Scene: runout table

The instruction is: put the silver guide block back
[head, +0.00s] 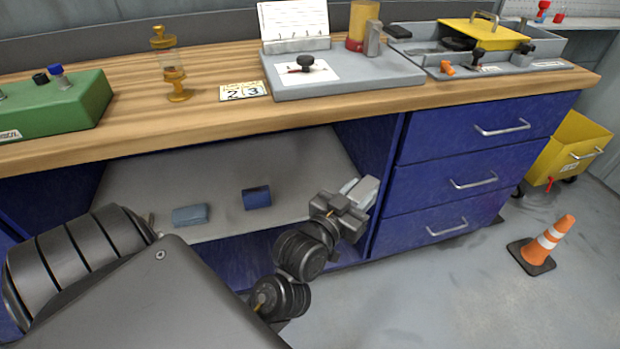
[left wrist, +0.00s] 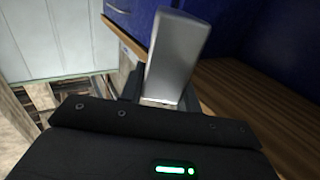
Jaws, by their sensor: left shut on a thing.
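The silver guide block (head: 366,189) is held in my left gripper (head: 347,205), in front of the open shelf at its right end, near the drawers. In the left wrist view the silver guide block (left wrist: 176,58) stands out between the fingers as a smooth grey bar. The left gripper (left wrist: 160,100) is shut on it. My right gripper does not show in the head view.
A blue block (head: 256,197) and a grey-blue block (head: 190,215) lie on the shelf (head: 290,165). The wooden worktop (head: 195,115) overhangs it. Blue drawers (head: 470,180) stand to the right. An orange cone (head: 550,242) is on the floor.

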